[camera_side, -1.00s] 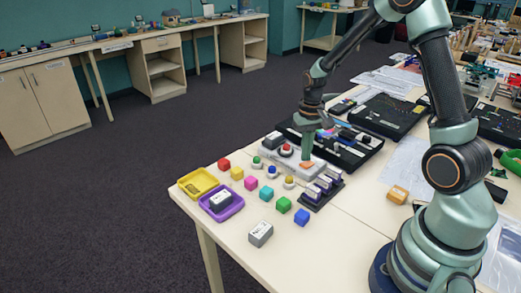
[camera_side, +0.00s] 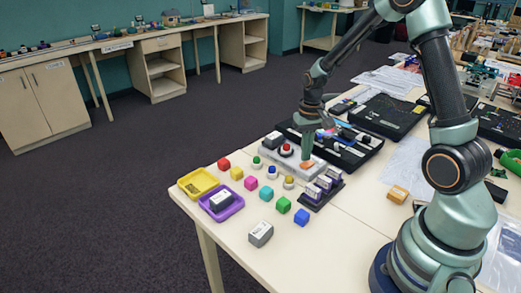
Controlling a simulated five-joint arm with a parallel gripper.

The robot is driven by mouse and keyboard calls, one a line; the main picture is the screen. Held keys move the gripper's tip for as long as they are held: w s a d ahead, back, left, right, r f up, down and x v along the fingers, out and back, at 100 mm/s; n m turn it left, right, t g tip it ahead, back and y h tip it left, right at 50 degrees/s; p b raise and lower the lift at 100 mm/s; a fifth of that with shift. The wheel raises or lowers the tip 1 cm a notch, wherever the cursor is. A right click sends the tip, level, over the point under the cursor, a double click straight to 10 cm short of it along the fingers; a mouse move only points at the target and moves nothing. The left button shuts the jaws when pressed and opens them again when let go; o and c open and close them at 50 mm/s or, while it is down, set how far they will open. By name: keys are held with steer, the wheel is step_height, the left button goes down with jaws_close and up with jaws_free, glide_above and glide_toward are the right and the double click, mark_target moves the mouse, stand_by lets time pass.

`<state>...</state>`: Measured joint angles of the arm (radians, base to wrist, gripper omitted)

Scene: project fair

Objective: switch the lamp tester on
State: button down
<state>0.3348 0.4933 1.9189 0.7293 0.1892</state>
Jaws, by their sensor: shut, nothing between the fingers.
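The lamp tester appears to be the pale grey box (camera_side: 277,158) near the middle of the table. A red dome (camera_side: 286,150) on a dark base stands on it, and a small orange piece (camera_side: 308,164) shows near its right end. My gripper (camera_side: 305,158) points down over this right end, shut and empty, with its tips right beside the orange piece. I cannot tell whether they touch it. The fingers hide part of the box top. Whether the lamp is lit cannot be told.
Dark holders with labelled blocks (camera_side: 325,185) stand just right of the box. Yellow (camera_side: 184,184) and purple (camera_side: 237,206) trays are near the left edge. Black cases (camera_side: 387,115) lie behind.

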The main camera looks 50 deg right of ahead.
mark_target(304, 165)
steer(key=shift+f, duration=0.9)
stand_by(0.8)
steer(key=shift+r, duration=3.5)
steer(key=s+a+r+n+t, duration=0.5)
steer(key=s+a+r, duration=0.4)
steer(key=a+r, duration=0.4)
steer(key=shift+s+r+n+t, duration=0.3)
steer(key=shift+r+n, duration=0.2)
steer(key=shift+r, duration=0.1)
steer(key=shift+a, duration=0.1)
